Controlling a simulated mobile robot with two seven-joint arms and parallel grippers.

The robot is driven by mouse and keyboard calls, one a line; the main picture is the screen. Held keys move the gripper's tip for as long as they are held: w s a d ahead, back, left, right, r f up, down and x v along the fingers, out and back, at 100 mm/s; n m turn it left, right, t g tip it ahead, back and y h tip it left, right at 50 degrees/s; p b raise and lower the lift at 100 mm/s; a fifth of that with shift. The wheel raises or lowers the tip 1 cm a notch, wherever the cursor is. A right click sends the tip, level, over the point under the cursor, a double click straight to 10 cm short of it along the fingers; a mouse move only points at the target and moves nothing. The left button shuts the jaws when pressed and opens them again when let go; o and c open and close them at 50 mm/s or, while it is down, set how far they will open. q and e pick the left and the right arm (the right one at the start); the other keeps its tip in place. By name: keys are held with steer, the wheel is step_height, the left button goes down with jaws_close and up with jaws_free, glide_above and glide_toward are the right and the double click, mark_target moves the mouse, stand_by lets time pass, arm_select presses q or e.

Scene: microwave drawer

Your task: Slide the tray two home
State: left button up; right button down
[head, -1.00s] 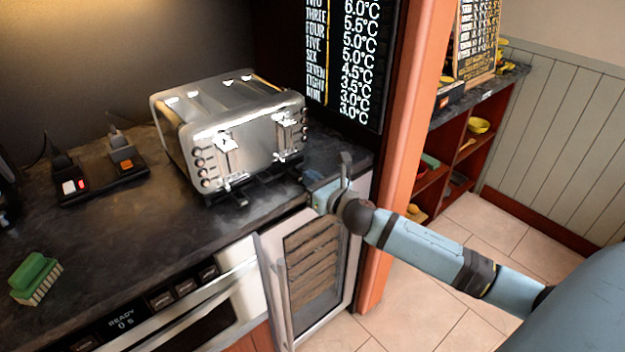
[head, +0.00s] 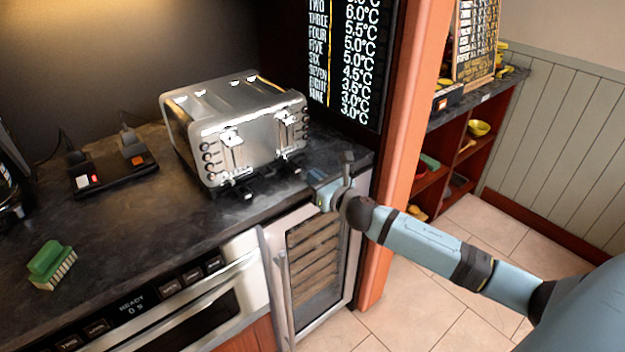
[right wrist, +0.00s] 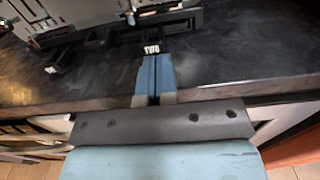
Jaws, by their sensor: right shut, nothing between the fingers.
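The silver toaster (head: 235,130) stands on the dark counter, with black tray parts jutting out low at its front. The right-hand tray part (head: 290,166) shows under the toaster's right side. In the right wrist view a black tray edge (right wrist: 172,17) lies ahead, and a small white label that seems to read TWO (right wrist: 151,47) sits just beyond my fingertips. My right gripper (head: 316,176) is low over the counter, right of the toaster. In the right wrist view its blue fingers (right wrist: 152,62) are together and empty. Whether they touch the tray is unclear. My left gripper is not in view.
A green brush (head: 50,262) and a black switch block (head: 115,172) with plugs lie on the counter to the left. Below the counter edge a glass-fronted door (head: 315,260) stands ajar. An orange post (head: 400,130) rises right of the counter.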

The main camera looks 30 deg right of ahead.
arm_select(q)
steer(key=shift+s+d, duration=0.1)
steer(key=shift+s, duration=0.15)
arm_select(e)
steer(key=s+d, duration=0.1)
steer(key=s, duration=0.9)
steer(key=shift+s, duration=0.25)
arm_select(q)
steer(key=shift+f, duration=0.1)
